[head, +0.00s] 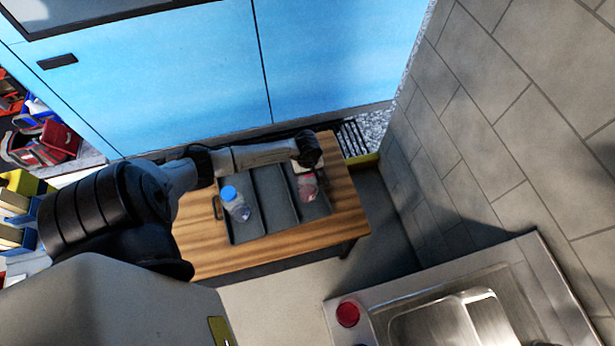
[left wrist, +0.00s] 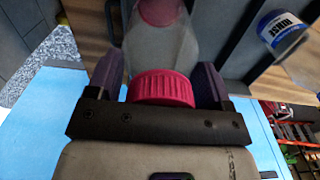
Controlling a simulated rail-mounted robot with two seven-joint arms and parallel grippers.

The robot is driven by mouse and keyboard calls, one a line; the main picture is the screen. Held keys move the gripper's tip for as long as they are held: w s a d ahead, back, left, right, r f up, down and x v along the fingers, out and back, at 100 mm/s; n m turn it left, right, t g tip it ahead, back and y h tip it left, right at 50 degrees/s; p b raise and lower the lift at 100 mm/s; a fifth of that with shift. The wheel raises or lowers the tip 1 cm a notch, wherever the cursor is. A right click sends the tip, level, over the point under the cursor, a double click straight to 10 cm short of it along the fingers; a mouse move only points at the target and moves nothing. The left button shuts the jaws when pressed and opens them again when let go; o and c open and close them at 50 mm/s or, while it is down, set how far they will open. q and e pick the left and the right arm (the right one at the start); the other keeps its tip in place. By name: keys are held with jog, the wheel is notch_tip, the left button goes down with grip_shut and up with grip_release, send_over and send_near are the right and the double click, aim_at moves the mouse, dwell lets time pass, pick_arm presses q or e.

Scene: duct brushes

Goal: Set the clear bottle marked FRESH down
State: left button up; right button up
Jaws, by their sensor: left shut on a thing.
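My left gripper (head: 309,164) is shut on a clear bottle (head: 308,186) with a pinkish-red cap (left wrist: 160,88). In the left wrist view the two fingers flank the bottle (left wrist: 160,48) just by its cap. No FRESH marking can be read on it from here. The bottle is over the right compartment of a dark grey tray (head: 246,230); I cannot tell whether its base touches the tray floor. A clear bottle with a blue cap (head: 235,203) is in the left compartment; its label reads RINSE in the left wrist view (left wrist: 282,32). My right gripper is not in view.
The tray lies on a wooden-topped table (head: 345,215); its middle compartment (head: 273,192) looks empty. A red-capped item (head: 347,313) stands by the steel sink (head: 450,320). A blue cabinet (head: 190,80) is behind the table, and a tiled wall (head: 480,130) is at right.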

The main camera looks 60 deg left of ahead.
pick_arm(q)
notch_tip(320, 180, down, 4)
jog(key=shift+d+r, duration=0.1)
jog(key=shift+r, duration=0.1)
jog(key=shift+f, duration=0.1)
jog(key=shift+f, duration=0.15)
jog(key=o, duration=1.3)
jog(key=shift+c, duration=0.2)
